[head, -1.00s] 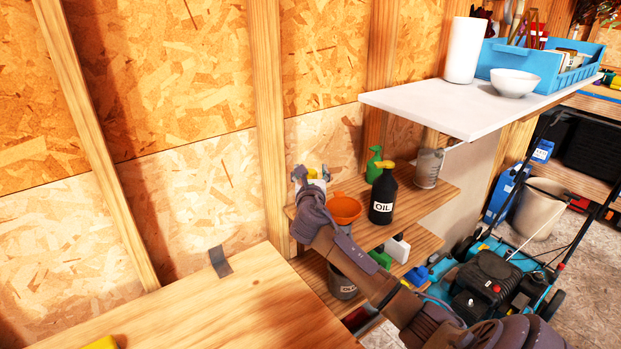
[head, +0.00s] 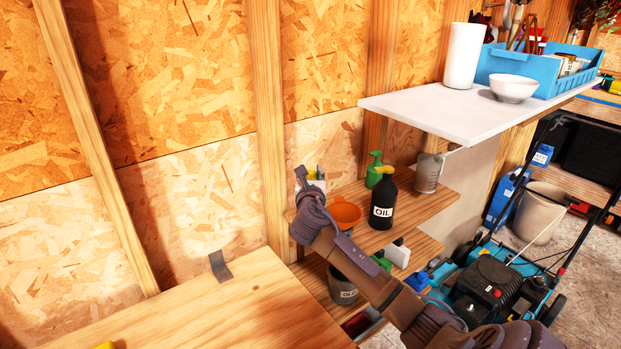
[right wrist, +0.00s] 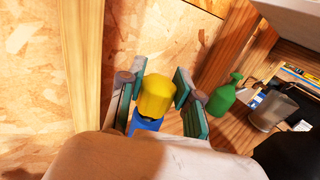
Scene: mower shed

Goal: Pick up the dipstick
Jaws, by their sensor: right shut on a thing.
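My right gripper (head: 308,174) is at the left end of the wooden shelf, by the wall stud. In the right wrist view its fingers (right wrist: 158,95) stand on both sides of a yellow-topped thing (right wrist: 157,96) with a blue part below, and they are shut on it. Its lower part is hidden behind my gripper. I cannot tell whether it is the dipstick, and I see no other thing that is clearly the dipstick. My left gripper is not in view.
An orange funnel (head: 345,212), a black oil bottle (head: 382,205), a green bottle (head: 374,168) and a grey jug (head: 427,172) stand right of my gripper. A white shelf (head: 430,115) overhangs to the right. The wooden bench top (head: 215,310) is mostly clear. A mower (head: 490,280) stands below right.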

